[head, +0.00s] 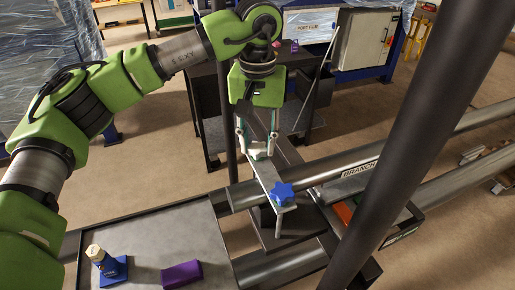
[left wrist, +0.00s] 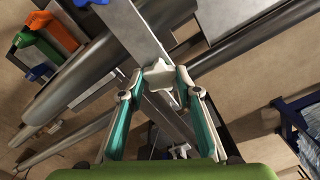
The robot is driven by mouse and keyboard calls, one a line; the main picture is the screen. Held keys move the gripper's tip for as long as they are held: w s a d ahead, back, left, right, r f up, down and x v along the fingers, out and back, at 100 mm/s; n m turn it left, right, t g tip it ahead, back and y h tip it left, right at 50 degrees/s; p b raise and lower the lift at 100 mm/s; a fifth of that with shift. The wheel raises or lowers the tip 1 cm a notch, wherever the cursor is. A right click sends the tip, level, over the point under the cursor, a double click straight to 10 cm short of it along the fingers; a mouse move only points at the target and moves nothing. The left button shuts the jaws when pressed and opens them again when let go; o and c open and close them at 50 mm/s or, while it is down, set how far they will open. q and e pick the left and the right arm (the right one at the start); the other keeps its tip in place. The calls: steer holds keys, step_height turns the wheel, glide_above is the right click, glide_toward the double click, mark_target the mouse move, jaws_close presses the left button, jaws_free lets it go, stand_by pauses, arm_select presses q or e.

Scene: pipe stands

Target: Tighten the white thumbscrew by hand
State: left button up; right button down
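The white thumbscrew (head: 258,151) is a star-shaped knob on a flat metal bar of the pipe stand. It also shows in the left wrist view (left wrist: 160,76), in the middle. My left gripper (head: 257,145) comes down from above with one finger on each side of the knob. The screw's shank is hidden. A blue star knob (head: 283,193) sits at the bar's near end. My right gripper is not in view.
A dark post (head: 425,130) rises at the right. The pipe marked BRANCH (head: 360,163) runs rightwards. A dark cart (head: 206,95) stands behind.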

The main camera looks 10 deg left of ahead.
mark_target(258, 145)
arm_select(q)
steer(key=o, duration=0.3)
step_height(258, 145, up, 6)
steer(key=p, duration=0.4)
stand_by(0.3)
step_height(258, 145, up, 12)
stand_by(0.4)
